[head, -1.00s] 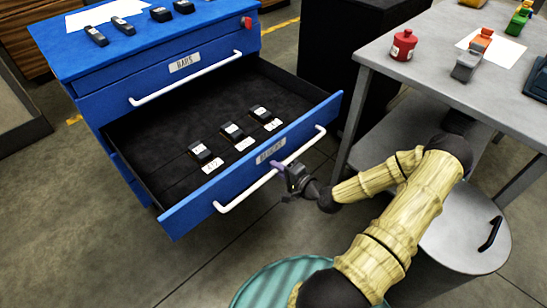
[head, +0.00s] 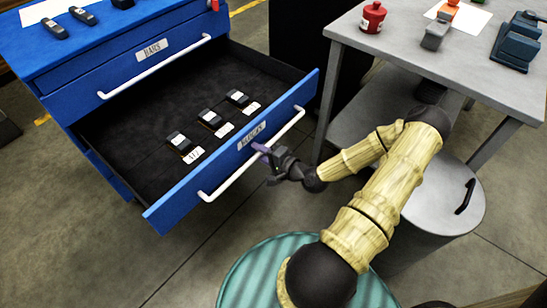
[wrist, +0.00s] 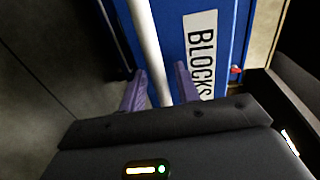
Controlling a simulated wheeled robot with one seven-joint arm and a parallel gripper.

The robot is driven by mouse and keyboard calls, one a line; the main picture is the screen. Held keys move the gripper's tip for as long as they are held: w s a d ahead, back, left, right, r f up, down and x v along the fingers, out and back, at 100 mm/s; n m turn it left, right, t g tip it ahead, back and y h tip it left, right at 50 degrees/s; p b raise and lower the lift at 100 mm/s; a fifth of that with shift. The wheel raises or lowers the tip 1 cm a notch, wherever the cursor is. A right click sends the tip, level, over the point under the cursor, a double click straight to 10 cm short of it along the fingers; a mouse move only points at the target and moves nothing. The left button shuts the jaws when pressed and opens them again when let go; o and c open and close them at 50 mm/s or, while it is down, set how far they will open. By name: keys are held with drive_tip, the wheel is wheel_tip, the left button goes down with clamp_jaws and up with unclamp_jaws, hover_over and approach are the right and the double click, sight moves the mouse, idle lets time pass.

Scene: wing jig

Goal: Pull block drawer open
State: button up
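The block drawer (head: 175,215) of the blue cabinet stands pulled well out. Its front carries a label reading BLOCKS (wrist: 200,55) in the wrist view and a long white bar handle (head: 225,183). Inside lie several dark blocks (head: 210,118) with white tags. My gripper (head: 262,149) is at the middle of the handle, in front of the label. In the wrist view, the purple fingers of my gripper (wrist: 160,90) stand apart on either side of the white handle (wrist: 148,45). A narrow gap shows between the handle and the right finger, so they look open around it.
The drawer above, labelled BARS (head: 153,50), is shut. A grey table (head: 400,45) with a red canister (head: 373,17) stands at the right. A grey bin (head: 440,215) stands below it, near my arm. Concrete floor is clear at lower left.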

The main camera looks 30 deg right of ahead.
drive_tip(key=p+v, duration=0.3)
drive_tip(key=v, duration=1.4)
drive_tip(key=shift+a, duration=0.1)
drive_tip(key=w+a+r+n+g+h, duration=0.1)
drive_tip(key=a+r+n+g+h, duration=0.5)
drive_tip(key=a+r+n+g, duration=0.85)
wheel_tip(320, 180, up, 32)
drive_tip(key=a+m+t+p, duration=0.1)
drive_tip(key=t+p, duration=0.1)
drive_tip(key=p, duration=2.8)
drive_tip(key=shift+a, duration=0.35)
